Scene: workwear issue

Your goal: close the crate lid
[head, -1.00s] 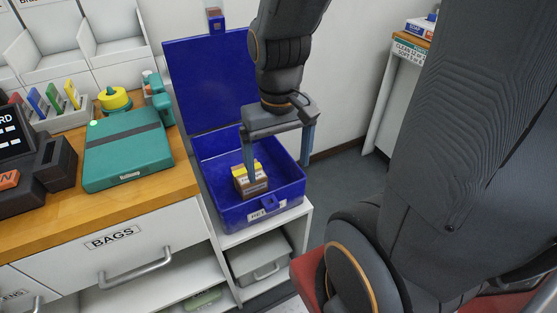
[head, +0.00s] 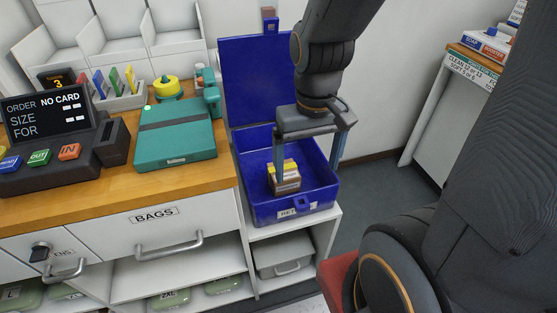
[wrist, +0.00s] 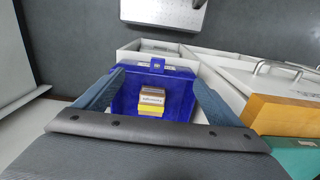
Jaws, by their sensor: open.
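The blue crate (head: 262,208) stands on a white shelf unit beside the counter. Its blue lid (head: 254,80) stands open and upright at the back, with a brown-tipped tab at its top edge. A small brown and yellow box (head: 287,180) lies inside the crate; it also shows in the wrist view (wrist: 151,103). My gripper (head: 308,165) is open and empty over the crate. One finger reaches down in front of the crate's inside by the box, the other is by the right wall. I cannot tell whether either finger touches anything.
The wooden counter (head: 100,190) is at left with a teal scale-like device (head: 176,143) and an order terminal (head: 48,125). A white wall is behind the lid. A grey bin (head: 284,257) sits on the shelf below. Open floor (head: 385,185) lies right of the crate.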

